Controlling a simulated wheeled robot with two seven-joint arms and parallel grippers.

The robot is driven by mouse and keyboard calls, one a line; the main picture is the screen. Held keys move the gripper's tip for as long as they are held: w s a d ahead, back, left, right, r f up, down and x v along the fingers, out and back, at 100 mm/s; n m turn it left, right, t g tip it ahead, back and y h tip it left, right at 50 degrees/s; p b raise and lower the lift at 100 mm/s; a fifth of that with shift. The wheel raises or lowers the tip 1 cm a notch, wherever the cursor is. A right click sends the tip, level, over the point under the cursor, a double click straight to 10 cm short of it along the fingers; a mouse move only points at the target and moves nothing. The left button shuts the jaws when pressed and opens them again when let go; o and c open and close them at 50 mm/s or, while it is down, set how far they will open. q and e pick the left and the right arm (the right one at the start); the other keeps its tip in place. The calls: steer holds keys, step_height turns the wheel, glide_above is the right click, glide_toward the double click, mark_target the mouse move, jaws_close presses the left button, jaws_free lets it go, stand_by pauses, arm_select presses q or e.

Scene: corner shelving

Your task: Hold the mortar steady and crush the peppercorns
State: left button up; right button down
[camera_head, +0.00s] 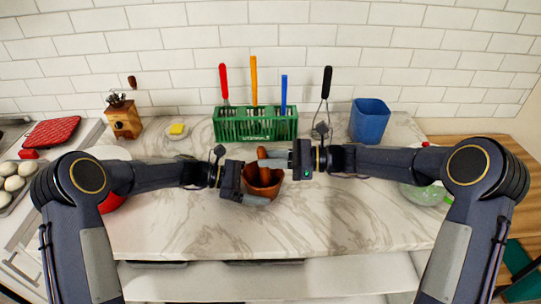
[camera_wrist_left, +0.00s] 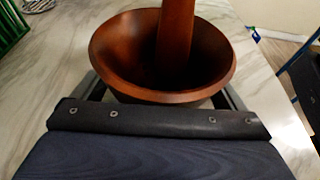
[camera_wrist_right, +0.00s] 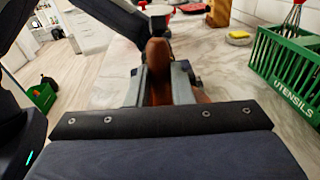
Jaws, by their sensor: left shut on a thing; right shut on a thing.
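A brown wooden mortar (camera_head: 264,188) stands on the marble counter in the middle of the head view. My left gripper (camera_head: 256,190) is shut around the mortar's sides. In the left wrist view the mortar's bowl (camera_wrist_left: 125,55) sits upright between the fingers. A brown wooden pestle (camera_head: 262,155) stands in the bowl, and it also shows in the left wrist view (camera_wrist_left: 175,40). My right gripper (camera_head: 273,159) is shut on the pestle's upper part, which shows between its fingers in the right wrist view (camera_wrist_right: 157,75). No peppercorns can be made out in the bowl.
A green utensil basket (camera_head: 256,124) stands behind the mortar. A blue container (camera_head: 369,120) is at the back right. A coffee grinder (camera_head: 124,118) and a small dish with a yellow sponge (camera_head: 177,130) are at the back left. The front counter is clear.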

steer(key=shift+f, duration=0.45)
steer(key=shift+r, duration=1.05)
steer(key=shift+a+r, duration=0.1)
steer(key=shift+a, duration=1)
